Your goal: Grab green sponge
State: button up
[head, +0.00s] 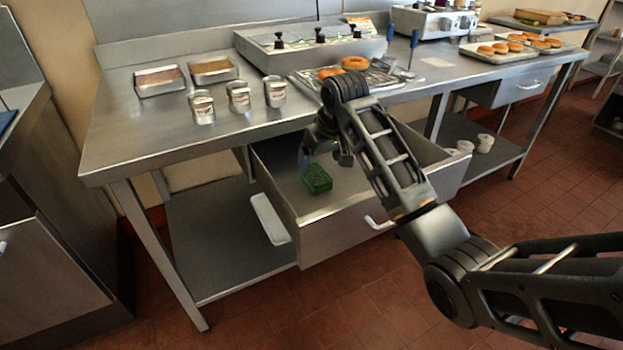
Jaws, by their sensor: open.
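The green sponge (317,179) lies in the open drawer (346,227) under the steel table, toward the drawer's left side. My gripper (306,158) points down into the drawer, just above and slightly left of the sponge. It is open, and I see nothing held in it. The fingers are small and partly dark against the drawer, so whether they touch the sponge is hard to tell. My arm covers the drawer's right middle.
The steel tabletop (150,135) above holds several metal cups (239,97), trays (213,69) and doughnuts (355,63). The drawer's walls and the table's front edge lie close around my gripper. The tiled floor in front is clear.

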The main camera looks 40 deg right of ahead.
aim_at(316, 175)
jog(key=x, duration=0.6)
jog(key=shift+s+f, duration=0.1)
jog(key=shift+s, duration=0.05)
jog(key=shift+f, duration=0.25)
dwell(0.5)
jog(key=c, duration=1.1)
jog(key=shift+r, duration=0.15)
